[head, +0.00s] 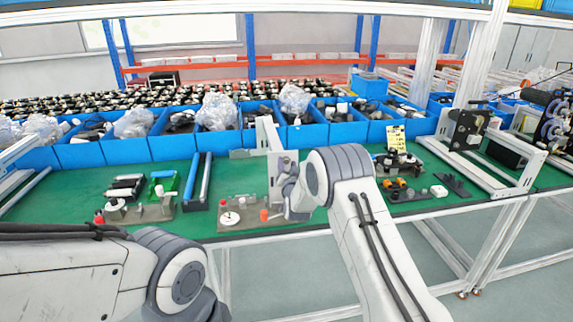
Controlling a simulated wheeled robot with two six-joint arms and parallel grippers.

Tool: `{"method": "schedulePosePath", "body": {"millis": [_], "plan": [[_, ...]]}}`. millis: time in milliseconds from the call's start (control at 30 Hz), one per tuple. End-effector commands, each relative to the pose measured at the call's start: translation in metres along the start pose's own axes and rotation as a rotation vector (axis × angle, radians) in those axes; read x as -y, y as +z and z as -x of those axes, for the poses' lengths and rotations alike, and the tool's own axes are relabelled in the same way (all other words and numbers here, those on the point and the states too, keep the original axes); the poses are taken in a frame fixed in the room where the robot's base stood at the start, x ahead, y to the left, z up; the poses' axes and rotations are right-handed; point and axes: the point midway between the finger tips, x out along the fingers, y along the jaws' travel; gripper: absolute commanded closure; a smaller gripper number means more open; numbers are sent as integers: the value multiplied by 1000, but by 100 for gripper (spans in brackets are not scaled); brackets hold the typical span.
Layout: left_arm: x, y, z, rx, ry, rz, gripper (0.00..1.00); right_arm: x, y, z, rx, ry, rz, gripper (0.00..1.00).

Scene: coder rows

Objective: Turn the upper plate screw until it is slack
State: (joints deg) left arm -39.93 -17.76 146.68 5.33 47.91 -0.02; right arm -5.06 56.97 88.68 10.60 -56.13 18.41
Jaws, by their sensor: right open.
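An upright light grey plate (275,168) stands on the green bench, just left of my right arm's wrist. The upper plate screw cannot be made out; it is too small or hidden by my wrist. My right gripper (287,192) is beside the plate at its right edge, small and partly covered by my own arm. It is open, and I see nothing between its fingers. Whether it touches the plate cannot be told. My left arm comes in at the lower left, and its gripper is out of view.
The green bench top (75,200) has free room at the left. A fixture with a white disc (229,218) and a red-topped part stands left of the plate. Blue bins (175,147) line the back. A small-parts fixture (397,188) and a metal frame (490,178) stand at right.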

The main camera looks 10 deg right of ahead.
Motion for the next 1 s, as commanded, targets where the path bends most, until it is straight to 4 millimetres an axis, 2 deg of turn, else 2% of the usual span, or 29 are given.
{"method": "schedulePosePath", "body": {"millis": [33,67,100,167,200,433,800,1000], "plan": [[0,0,0,0,0,0,50,0,0,0,0,0,0,52],[0,0,0,0,0,0,50,0,0,0,0,0,0,60],[0,0,0,0,0,0,50,0,0,0,0,0,0,75],[0,0,0,0,0,0,50,0,0,0,0,0,0,98],[0,0,0,0,0,0,50,0,0,0,0,0,0,100],[0,0,-5,0,0,0,50,-1,2,0,0,0,60,100],[2,1,-26,0,0,0,50,-1,3,1,0,0,608,100],[2,2,-30,0,0,0,50,0,1,1,1,0,824,100]]}}
